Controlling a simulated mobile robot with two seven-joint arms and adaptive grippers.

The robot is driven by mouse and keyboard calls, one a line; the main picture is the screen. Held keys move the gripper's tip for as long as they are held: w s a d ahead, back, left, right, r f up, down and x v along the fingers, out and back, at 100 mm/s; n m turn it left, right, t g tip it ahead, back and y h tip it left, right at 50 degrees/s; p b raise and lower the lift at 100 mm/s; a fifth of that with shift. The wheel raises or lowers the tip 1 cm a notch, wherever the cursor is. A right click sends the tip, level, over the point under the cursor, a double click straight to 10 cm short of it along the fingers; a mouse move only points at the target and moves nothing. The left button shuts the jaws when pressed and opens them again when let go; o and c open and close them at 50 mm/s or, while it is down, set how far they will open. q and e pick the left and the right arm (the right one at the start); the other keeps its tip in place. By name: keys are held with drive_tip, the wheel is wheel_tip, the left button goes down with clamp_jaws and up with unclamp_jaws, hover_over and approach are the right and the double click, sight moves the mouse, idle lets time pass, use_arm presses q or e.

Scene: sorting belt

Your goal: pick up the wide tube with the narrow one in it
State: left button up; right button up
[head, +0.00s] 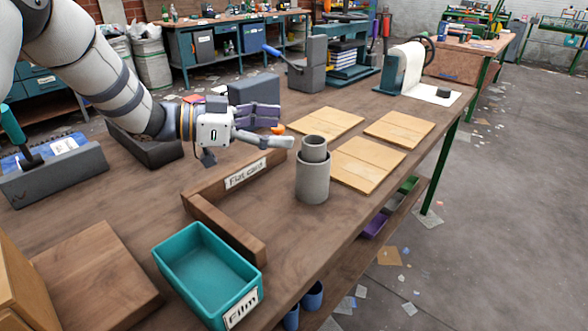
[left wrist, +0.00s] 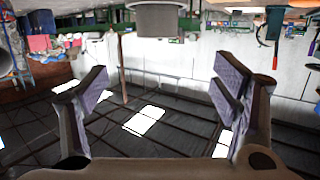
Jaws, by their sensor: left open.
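A wide grey tube (head: 313,182) stands upright on the wooden table. A narrower grey tube (head: 314,150) stands inside it, with its upper part sticking out above the wide rim. My left gripper (head: 284,129) is open and empty, just left of the tubes at about the height of the narrow one, apart from them. In the upside-down left wrist view, the narrow tube (left wrist: 160,22) shows at the top edge, beyond the open fingers (left wrist: 160,85); only a strip of the wide tube (left wrist: 157,3) shows. My right gripper is not in view.
A low wooden divider (head: 236,181) labelled "Flat card" stands left of the tubes. A teal "Film" bin (head: 207,274) is in front. Flat wooden boards (head: 366,164) lie to the right. A grey holder (head: 305,75) stands behind. The table's right edge is near the tubes.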

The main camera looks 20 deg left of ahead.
use_arm(q)
drive_tip(key=b, duration=0.1)
approach(313, 165)
drive_tip(key=w+f, duration=0.1)
drive_tip(key=w, duration=0.1)
drive_tip(key=w+d+f, duration=0.1)
drive_tip(key=w+f, duration=0.1)
drive_tip(key=shift+w+d+f, duration=0.1)
drive_tip(key=shift+w+f, duration=0.1)
drive_tip(key=shift+w, duration=0.2)
drive_tip(key=b+x, duration=0.1)
drive_tip(key=x, duration=0.6)
drive_tip(key=shift+w+d+r, duration=0.1)
drive_tip(key=shift+w+d, duration=0.1)
drive_tip(key=shift+w, duration=0.05)
drive_tip(key=shift+a, duration=0.1)
drive_tip(key=c, duration=1.2)
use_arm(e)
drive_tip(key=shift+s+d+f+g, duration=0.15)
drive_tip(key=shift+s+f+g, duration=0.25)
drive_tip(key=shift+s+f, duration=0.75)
